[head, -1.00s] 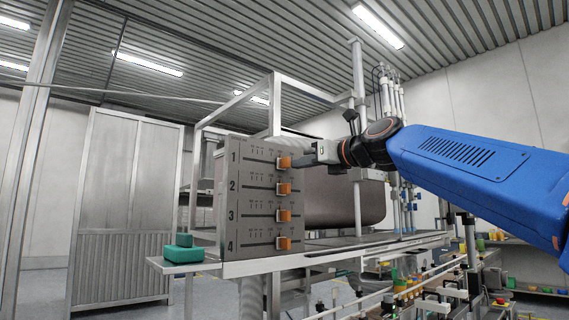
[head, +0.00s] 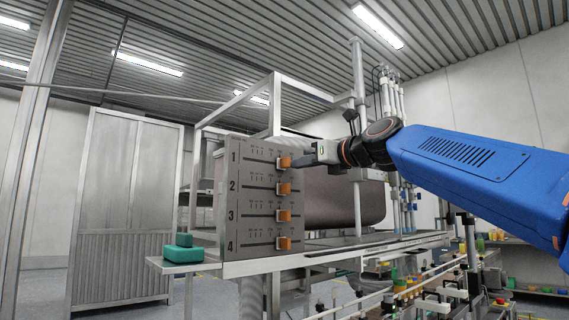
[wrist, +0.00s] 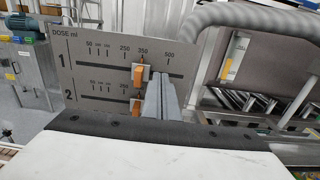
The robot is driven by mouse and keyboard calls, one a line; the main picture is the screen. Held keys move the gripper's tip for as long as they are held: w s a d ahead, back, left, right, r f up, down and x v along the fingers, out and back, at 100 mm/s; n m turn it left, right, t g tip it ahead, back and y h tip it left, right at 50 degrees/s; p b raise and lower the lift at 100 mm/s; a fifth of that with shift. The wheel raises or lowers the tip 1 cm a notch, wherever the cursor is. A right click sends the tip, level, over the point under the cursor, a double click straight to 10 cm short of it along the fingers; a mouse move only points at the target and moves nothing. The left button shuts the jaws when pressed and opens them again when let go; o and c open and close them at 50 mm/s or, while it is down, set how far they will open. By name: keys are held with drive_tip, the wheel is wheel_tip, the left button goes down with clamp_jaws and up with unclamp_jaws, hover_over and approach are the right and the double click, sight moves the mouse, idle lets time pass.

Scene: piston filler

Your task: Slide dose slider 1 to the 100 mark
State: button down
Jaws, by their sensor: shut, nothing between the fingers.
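Dose slider 1 is an orange knob (head: 284,162) on the top row of the grey dose panel (head: 249,198). In the wrist view this knob (wrist: 138,76) sits just left of the 350 mark on a scale running from 50 to 500. My gripper (head: 296,162) is shut and empty, its tips at the right side of the slider 1 knob. In the wrist view the shut fingers (wrist: 161,88) stand just right of the knob. I cannot tell whether they touch it.
Orange sliders 2 (head: 284,188), 3 (head: 284,215) and 4 (head: 284,243) sit below in a column. A dark hopper (head: 335,205) is right of the panel. A teal object (head: 183,247) lies on a ledge to the left. Space in front of the panel is clear.

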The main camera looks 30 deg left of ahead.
drive_tip(key=shift+s+a, duration=0.55)
drive_tip(key=shift+s, duration=0.8)
drive_tip(key=shift+s+a, duration=0.6)
drive_tip(key=shift+s, duration=0.8)
drive_tip(key=shift+s+a, duration=0.55)
drive_tip(key=shift+s, duration=0.8)
idle(0.7)
drive_tip(key=shift+w+d, duration=0.1)
drive_tip(key=shift+w, duration=0.2)
drive_tip(key=shift+w+d, duration=0.2)
drive_tip(key=shift+w, duration=0.2)
drive_tip(key=shift+d, duration=0.1)
drive_tip(key=v, duration=0.7)
drive_tip(key=shift+s+d, duration=0.2)
drive_tip(key=shift+d, duration=0.1)
idle(0.6)
